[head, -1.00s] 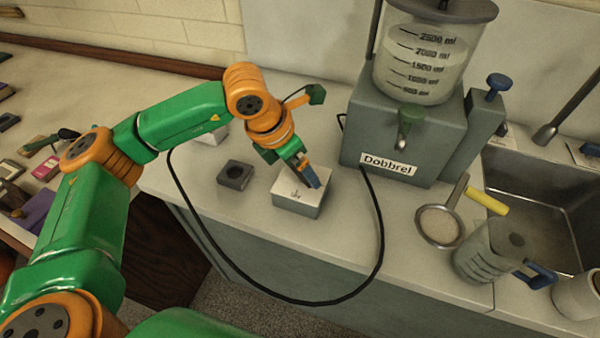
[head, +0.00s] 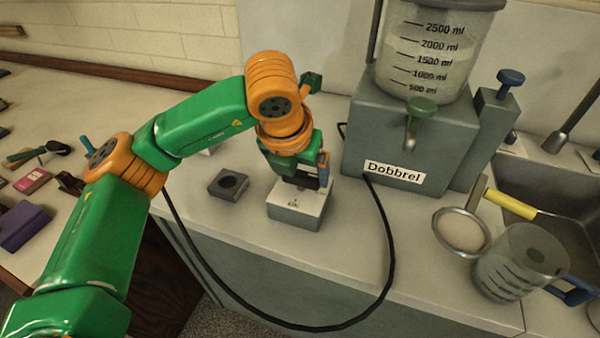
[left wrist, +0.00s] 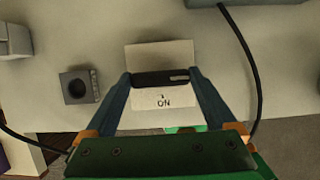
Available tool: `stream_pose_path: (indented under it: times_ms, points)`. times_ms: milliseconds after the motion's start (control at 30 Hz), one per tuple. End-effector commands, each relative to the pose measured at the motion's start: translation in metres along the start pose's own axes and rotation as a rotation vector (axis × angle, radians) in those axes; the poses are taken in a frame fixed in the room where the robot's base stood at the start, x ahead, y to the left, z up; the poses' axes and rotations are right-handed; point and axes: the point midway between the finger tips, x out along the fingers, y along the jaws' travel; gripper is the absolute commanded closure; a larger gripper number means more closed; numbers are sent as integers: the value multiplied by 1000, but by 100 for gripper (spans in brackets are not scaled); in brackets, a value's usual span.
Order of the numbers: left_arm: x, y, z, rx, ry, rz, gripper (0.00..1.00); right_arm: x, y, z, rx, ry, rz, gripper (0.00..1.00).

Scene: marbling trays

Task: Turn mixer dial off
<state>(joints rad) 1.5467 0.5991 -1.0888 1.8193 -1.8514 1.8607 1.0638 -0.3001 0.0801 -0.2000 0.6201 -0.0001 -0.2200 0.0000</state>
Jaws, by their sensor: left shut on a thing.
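The mixer control is a small pale box (head: 298,213) on the counter, below and left of the grey mixer. In the left wrist view its white top (left wrist: 165,55) carries a dark bar-shaped dial (left wrist: 160,77) lying across the picture, with the label "ON" below it. My left gripper (left wrist: 160,80) is above the box, its two blue fingers at the ends of the dial, shut on it. In the head view my left gripper (head: 308,178) hides most of the dial. My right gripper is not in view.
A grey mixer stand (head: 410,140) marked "Dobbrel" carries a graduated container (head: 436,55). A black cable (head: 388,250) loops off the counter's front. A dark square block (head: 229,184) sits left of the box. A sieve (head: 462,230) and jug (head: 515,265) stand by the sink at right.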

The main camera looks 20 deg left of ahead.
Motion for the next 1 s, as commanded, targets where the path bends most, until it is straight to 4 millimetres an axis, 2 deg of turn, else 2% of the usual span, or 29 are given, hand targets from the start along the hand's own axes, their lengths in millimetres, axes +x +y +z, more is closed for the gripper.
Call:
stream_pose_path:
  times_ms: [433,467,500,767,1000]
  points:
    - [-1,0,1,-11,-2,4,66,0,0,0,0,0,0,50]
    - [-1,0,1,-11,-2,4,7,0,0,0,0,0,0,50]
    - [-1,0,1,-11,-1,4,0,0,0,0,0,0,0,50]
    - [-4,0,0,-9,-2,3,0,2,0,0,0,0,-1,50]
    - [-54,0,1,-9,-6,3,0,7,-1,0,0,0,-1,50]
